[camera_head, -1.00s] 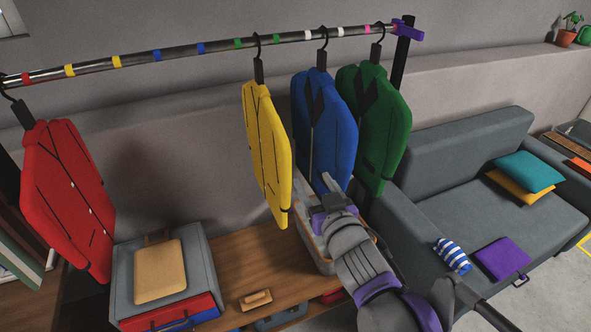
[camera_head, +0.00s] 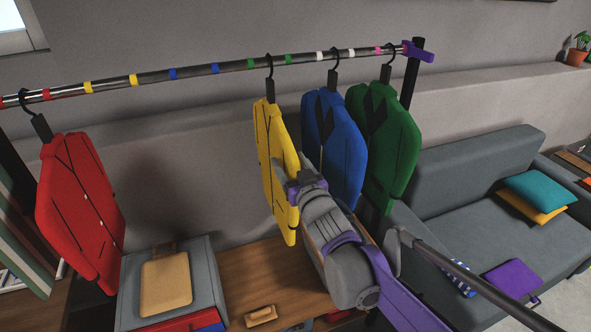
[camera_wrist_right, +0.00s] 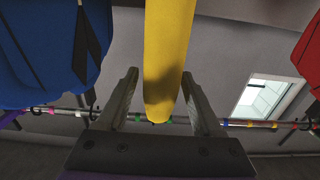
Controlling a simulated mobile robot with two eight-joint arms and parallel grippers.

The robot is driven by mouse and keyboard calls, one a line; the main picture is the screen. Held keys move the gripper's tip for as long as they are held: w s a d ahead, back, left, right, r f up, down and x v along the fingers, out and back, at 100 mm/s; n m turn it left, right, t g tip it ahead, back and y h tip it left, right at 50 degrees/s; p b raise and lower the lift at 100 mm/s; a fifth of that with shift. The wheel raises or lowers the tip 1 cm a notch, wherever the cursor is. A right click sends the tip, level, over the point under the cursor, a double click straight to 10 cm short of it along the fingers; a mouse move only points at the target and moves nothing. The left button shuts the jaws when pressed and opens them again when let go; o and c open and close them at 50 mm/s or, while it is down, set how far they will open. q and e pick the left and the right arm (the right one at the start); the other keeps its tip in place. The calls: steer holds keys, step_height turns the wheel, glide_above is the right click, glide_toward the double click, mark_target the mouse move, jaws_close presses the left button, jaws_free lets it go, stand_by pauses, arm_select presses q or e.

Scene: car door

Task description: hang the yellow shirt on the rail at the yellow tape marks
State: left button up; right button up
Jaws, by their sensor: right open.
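The yellow shirt (camera_head: 272,140) hangs by its black hook on the rail (camera_head: 215,68), between two green tape marks (camera_head: 250,64). The two yellow tape marks (camera_head: 111,83) are further left on the rail, with bare rail between them. My right gripper (camera_head: 292,174) is open at the shirt's right edge, below its middle height. In the right wrist view the yellow shirt (camera_wrist_right: 168,50) shows between the two spread fingers (camera_wrist_right: 160,90), with gaps at its sides. I cannot tell whether either finger touches it. My left gripper is not in view.
The blue shirt (camera_head: 335,135) and green shirt (camera_head: 398,140) hang close on the right. The red shirt (camera_head: 80,205) hangs at the far left, leaving a wide free stretch of rail. A wooden bench (camera_head: 265,275) with a grey case (camera_head: 205,265) stands below; a sofa (camera_head: 460,180) is right.

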steer(key=shift+w, duration=0.15)
jaws_close()
stand_by(0.4)
steer(key=shift+r, duration=0.35)
steer(key=shift+a, duration=0.1)
